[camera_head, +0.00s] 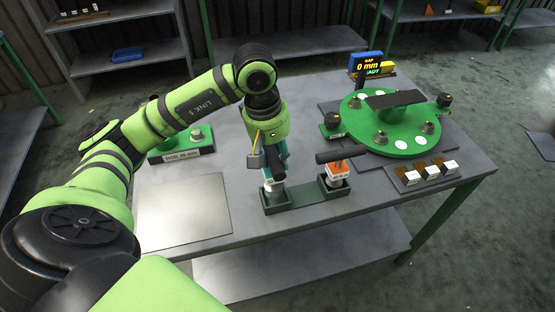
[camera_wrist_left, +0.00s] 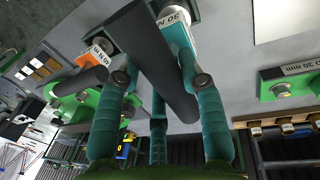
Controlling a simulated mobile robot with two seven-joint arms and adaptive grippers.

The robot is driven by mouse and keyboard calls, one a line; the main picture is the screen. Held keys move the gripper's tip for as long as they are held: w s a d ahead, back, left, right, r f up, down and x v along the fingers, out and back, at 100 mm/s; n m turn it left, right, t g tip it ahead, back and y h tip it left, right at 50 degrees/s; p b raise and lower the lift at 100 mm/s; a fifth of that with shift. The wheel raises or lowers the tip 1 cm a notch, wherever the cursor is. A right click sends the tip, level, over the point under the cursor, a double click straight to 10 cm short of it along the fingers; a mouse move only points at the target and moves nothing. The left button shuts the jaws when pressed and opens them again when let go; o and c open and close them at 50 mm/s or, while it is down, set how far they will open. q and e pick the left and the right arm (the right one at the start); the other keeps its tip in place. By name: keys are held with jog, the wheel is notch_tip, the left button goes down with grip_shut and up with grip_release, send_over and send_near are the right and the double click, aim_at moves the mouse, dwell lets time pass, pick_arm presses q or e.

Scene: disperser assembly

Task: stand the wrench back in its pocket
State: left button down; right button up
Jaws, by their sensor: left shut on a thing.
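The held wrench has a dark bar handle (camera_wrist_left: 150,55) and a teal and white labelled body (camera_wrist_left: 178,30). My left gripper (camera_head: 272,168) is shut on it, with teal fingers around the handle in the left wrist view (camera_wrist_left: 158,85). In the head view the wrench's silver lower end (camera_head: 274,193) is upright at the left pocket of the dark green rack (camera_head: 306,200). I cannot tell whether it is fully seated. A second wrench, orange and white (camera_head: 337,174) with a dark handle (camera_head: 342,155), stands in the right pocket. My right gripper is not in view.
A green round table (camera_head: 385,143) with several fittings stands to the right, with a gap display (camera_head: 368,65) behind it. White-labelled blocks (camera_head: 431,172) lie at front right. A green block (camera_head: 180,150) lies at left. A bare grey plate (camera_head: 183,210) covers the front left.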

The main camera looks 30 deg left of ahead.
pick_arm(q)
jog(key=shift+w+f, duration=0.1)
jog(key=shift+w, duration=0.2)
jog(key=shift+f, duration=0.25)
notch_tip(320, 180, down, 3)
jog(key=shift+p, duration=0.85)
jog(key=shift+f, duration=0.4)
jog(key=c, duration=0.8)
grip_release()
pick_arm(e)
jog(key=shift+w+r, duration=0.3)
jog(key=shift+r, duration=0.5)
